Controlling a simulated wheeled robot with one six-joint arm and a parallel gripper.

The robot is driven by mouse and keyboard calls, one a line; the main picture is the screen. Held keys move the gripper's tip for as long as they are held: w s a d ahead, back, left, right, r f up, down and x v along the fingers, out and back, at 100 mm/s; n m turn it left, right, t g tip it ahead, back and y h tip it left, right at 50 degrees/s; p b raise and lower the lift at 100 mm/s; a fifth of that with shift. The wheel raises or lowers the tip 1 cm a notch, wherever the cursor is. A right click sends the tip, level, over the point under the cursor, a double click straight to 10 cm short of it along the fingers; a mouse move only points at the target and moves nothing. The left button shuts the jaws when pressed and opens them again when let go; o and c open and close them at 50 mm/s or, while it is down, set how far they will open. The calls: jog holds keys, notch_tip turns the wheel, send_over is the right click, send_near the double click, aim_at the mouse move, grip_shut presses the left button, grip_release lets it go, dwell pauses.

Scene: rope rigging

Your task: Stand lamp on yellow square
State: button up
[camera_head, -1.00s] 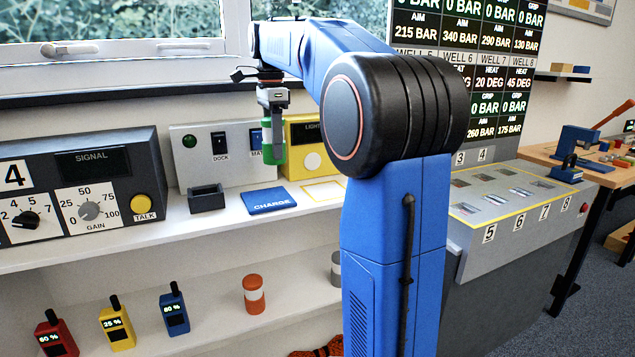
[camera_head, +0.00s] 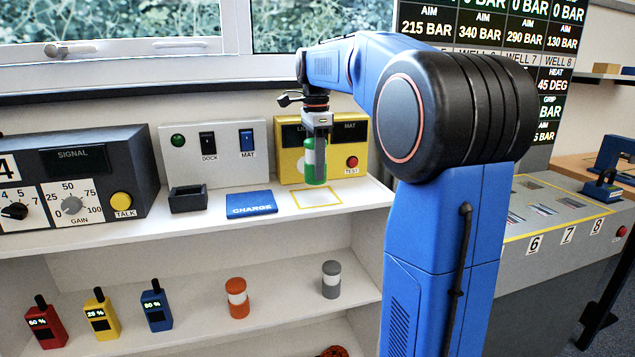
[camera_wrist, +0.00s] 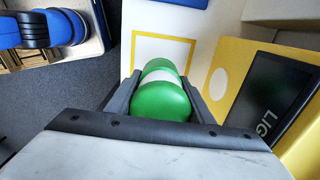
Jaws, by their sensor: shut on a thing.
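The lamp (camera_head: 314,158) is a green cylinder with a white band. My gripper (camera_head: 317,145) is shut on it and holds it upright above the shelf, near the yellow box's front. The lamp also shows in the wrist view (camera_wrist: 161,100), between the two fingers. The yellow square (camera_head: 317,198) is a yellow outline on the white upper shelf. In the head view the lamp's bottom is just above and behind the square's far edge. In the wrist view the yellow square (camera_wrist: 188,41) lies beyond the lamp, partly hidden by it.
The yellow box (camera_head: 291,168) with a TEST button stands behind the square. The blue CHARGE mat (camera_head: 250,204) and a black dock (camera_head: 187,199) lie to its left. On the lower shelf (camera_head: 195,338) stand an orange cylinder (camera_head: 237,298), a grey cylinder (camera_head: 331,279) and small radios.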

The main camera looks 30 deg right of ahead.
jog(key=shift+f, duration=2.25)
jog(key=shift+f, duration=0.15)
jog(key=o, duration=1.4)
notch_tip(320, 180, up, 12)
jog(key=shift+r, duration=0.15)
